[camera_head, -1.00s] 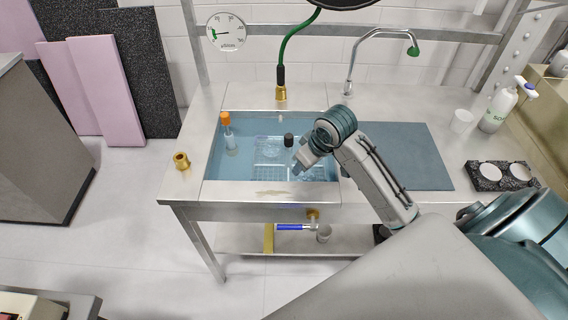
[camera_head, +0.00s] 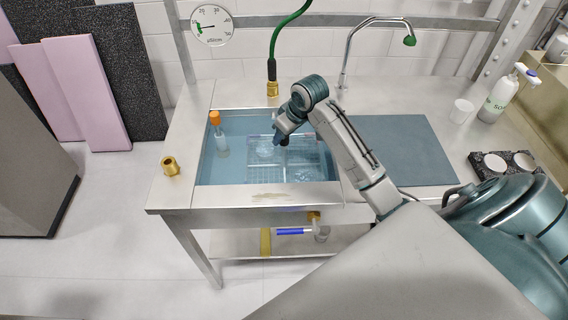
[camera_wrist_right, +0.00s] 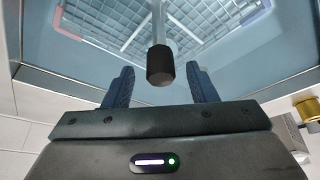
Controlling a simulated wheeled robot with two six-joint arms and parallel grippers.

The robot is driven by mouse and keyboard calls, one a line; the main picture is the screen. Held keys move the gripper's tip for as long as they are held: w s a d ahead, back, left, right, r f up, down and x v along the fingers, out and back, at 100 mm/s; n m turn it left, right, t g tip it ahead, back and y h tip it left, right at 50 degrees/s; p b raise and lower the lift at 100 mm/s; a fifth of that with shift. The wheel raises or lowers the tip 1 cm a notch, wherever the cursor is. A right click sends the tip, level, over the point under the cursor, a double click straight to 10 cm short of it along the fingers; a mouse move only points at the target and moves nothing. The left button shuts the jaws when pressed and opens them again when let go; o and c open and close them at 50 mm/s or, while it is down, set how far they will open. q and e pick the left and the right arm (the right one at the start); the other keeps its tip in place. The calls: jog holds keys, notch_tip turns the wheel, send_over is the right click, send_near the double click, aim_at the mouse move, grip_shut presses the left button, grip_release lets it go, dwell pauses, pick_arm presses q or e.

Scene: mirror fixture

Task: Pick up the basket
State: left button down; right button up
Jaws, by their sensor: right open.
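The basket (camera_head: 262,176) is a pale wire-grid basket inside the blue sink, with clear round items in it. A post with a black knob (camera_wrist_right: 160,66) rises from it; in the wrist view the basket's grid (camera_wrist_right: 110,25) lies beyond the knob. My right gripper (camera_head: 281,140) is over the basket in the head view and hides most of the knob there. In the wrist view the right gripper (camera_wrist_right: 160,80) is open, its two blue fingers on either side of the knob, with gaps visible. My left gripper is not in view.
The sink (camera_head: 240,197) has a steel rim. An orange-capped bottle (camera_head: 218,132) stands in its left part. A brass fitting (camera_head: 170,165) is on the left counter. A green hose (camera_head: 281,40) and a tap (camera_head: 345,55) stand behind. A blue-grey mat (camera_head: 405,150) lies to the right.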

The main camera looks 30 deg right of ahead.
aim_at(284, 151)
jog(key=x, duration=0.3)
jog(key=shift+f, duration=0.1)
grip_shut()
dwell(0.4)
